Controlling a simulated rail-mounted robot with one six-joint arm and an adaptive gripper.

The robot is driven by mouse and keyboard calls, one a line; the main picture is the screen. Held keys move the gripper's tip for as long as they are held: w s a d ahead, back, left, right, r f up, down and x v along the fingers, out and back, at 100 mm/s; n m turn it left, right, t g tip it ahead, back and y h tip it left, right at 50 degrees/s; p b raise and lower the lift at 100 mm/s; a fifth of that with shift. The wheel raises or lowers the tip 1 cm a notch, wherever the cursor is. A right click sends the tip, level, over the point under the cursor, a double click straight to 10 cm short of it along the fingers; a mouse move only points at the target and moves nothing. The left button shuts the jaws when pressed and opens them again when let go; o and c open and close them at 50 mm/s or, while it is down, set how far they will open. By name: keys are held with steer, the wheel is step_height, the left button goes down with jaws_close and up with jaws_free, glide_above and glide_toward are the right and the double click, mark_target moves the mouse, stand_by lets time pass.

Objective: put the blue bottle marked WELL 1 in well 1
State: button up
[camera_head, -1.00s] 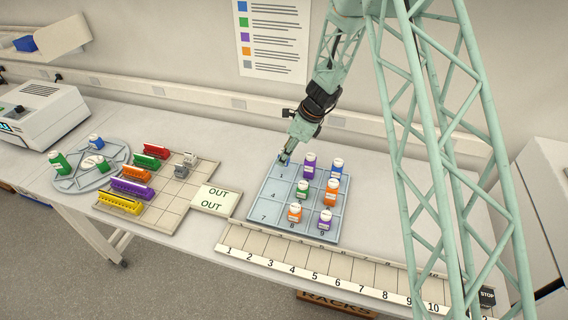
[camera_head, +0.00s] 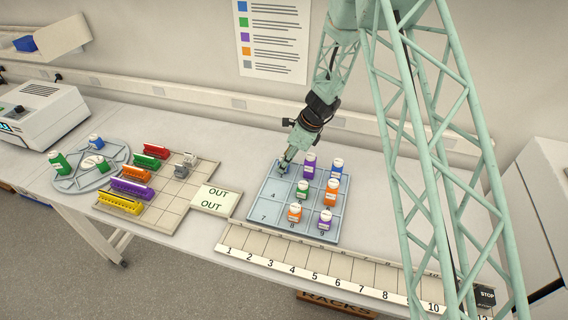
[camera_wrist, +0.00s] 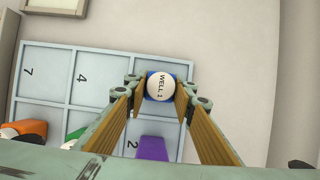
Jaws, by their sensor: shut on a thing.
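The blue bottle (camera_wrist: 160,86) shows its round white cap marked WELL 1 in the wrist view, with blue around it. My gripper (camera_wrist: 160,90) is shut on it, one finger on each side. In the head view my gripper (camera_head: 283,168) is at the back left cell of the numbered tray (camera_head: 266,214), and it hides the bottle and the cell's number. In the wrist view the bottle is over that corner cell, in line with cells 4 and 7. I cannot tell whether it touches the tray floor.
A purple bottle (camera_head: 309,165) and a blue one (camera_head: 337,168) stand along the tray's back row. Green (camera_head: 302,189), orange (camera_head: 331,193) and more bottles fill other cells; cells 4 and 7 are empty. A numbered rail (camera_head: 300,270) runs in front.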

steer(key=shift+f, duration=0.15)
steer(key=o, duration=0.8)
steer(key=shift+o, duration=0.2)
steer(key=shift+r, duration=0.25)
steer(key=shift+d+r, duration=0.25)
steer(key=shift+r, duration=0.35)
steer(key=v, duration=1)
steer(key=shift+d+r, duration=0.15)
steer(key=shift+r, duration=0.05)
steer(key=shift+s+r, duration=0.15)
